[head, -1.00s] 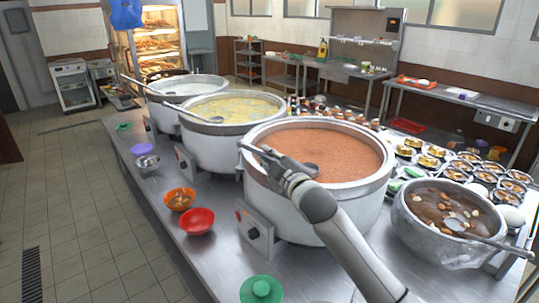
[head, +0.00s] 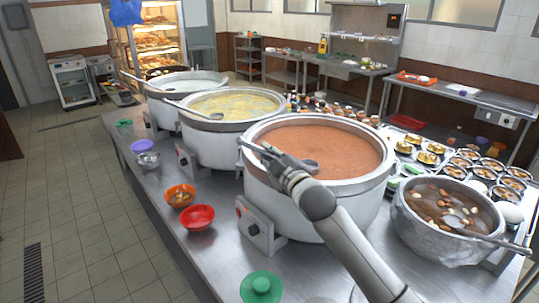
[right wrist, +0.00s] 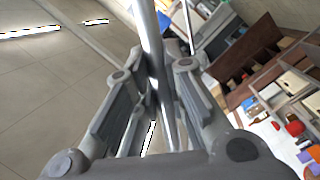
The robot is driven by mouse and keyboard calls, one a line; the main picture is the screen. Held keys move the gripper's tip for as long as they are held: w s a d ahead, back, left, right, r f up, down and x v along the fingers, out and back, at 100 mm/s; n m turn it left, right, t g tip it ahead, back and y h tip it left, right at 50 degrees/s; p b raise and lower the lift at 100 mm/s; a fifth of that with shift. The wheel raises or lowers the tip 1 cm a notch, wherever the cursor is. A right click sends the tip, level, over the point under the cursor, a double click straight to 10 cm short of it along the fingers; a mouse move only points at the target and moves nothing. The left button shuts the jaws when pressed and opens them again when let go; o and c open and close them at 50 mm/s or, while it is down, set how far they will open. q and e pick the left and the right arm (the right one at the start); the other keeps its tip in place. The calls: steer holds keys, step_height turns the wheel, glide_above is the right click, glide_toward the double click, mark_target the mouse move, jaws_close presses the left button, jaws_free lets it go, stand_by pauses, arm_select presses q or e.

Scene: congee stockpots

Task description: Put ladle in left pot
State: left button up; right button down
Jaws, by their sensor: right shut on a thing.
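Three big white stockpots stand in a row. The left pot (head: 170,107) is farthest back and holds pale congee, the middle pot (head: 208,145) yellowish congee, and the near pot (head: 300,205) orange-brown congee. My right gripper (head: 268,157) is over the left rim of the near pot. In the right wrist view the ladle handle (right wrist: 152,40) runs between the fingers (right wrist: 158,85). My left gripper is not in view.
Other ladles rest on the middle pot (head: 190,108) and in the wrapped pot (head: 485,238) at right. Several filled dishes stand at right.

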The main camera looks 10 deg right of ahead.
steer(key=shift+f, duration=0.2)
steer(key=c, duration=1.4)
jaws_free()
steer(key=shift+f, duration=0.1)
steer(key=v, duration=1.2)
